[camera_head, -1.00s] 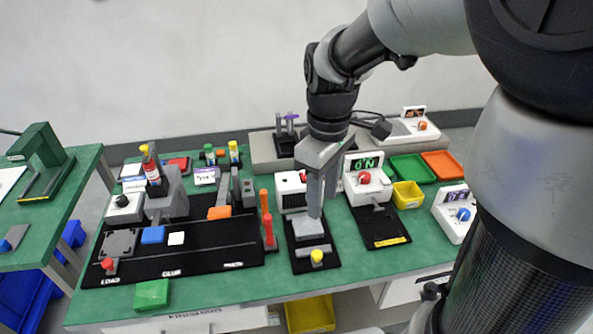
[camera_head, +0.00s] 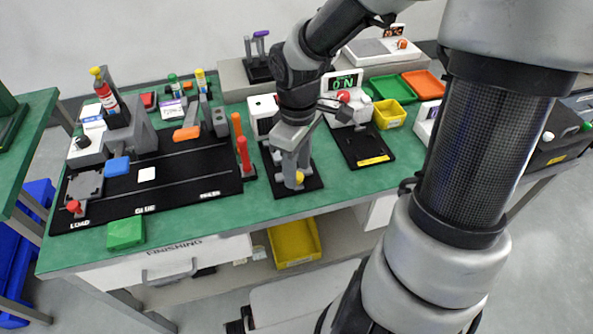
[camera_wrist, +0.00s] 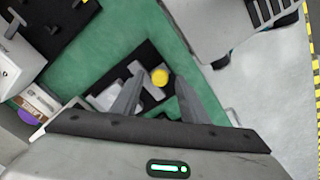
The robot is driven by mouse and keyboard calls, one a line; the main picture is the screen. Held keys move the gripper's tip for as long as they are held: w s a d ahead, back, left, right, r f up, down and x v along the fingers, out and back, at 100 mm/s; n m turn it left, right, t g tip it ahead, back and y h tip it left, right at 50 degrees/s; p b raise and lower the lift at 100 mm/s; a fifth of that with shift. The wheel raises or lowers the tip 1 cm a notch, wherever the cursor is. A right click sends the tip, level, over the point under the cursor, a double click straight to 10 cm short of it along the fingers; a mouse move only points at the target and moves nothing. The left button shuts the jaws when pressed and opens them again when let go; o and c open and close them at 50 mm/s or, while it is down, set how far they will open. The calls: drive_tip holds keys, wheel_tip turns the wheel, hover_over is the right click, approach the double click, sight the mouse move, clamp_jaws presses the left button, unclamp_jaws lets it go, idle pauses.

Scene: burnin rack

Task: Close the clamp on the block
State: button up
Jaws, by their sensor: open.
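A small clamp with a yellow knob (camera_head: 299,178) stands at the front of a black base plate (camera_head: 312,183). The yellow knob also shows in the wrist view (camera_wrist: 160,77), with grey metal clamp parts (camera_wrist: 138,68) beside it. My gripper (camera_head: 291,176) points down over this base, close to the knob. In the wrist view my gripper (camera_wrist: 158,90) has its two fingers apart, with the knob just past the tips and between their lines. Whether they touch it I cannot tell. The grey block on this base is mostly hidden by my gripper.
An upright red handle (camera_head: 245,155) and an orange one (camera_head: 237,125) stand left of the clamp. The black glue station (camera_head: 190,184) holds a blue block (camera_head: 118,166). A black plate (camera_head: 365,147) lies to the right. A yellow bin (camera_head: 295,242) sits below the bench.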

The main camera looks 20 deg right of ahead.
drive_tip(key=shift+f, duration=0.4)
clamp_jaws()
drive_tip(key=shift+w+b, duration=0.3)
drive_tip(key=shift+w, duration=1.3)
drive_tip(key=shift+w+r, duration=0.1)
drive_tip(key=shift+w, duration=0.3)
unclamp_jaws()
drive_tip(key=shift+w, duration=0.15)
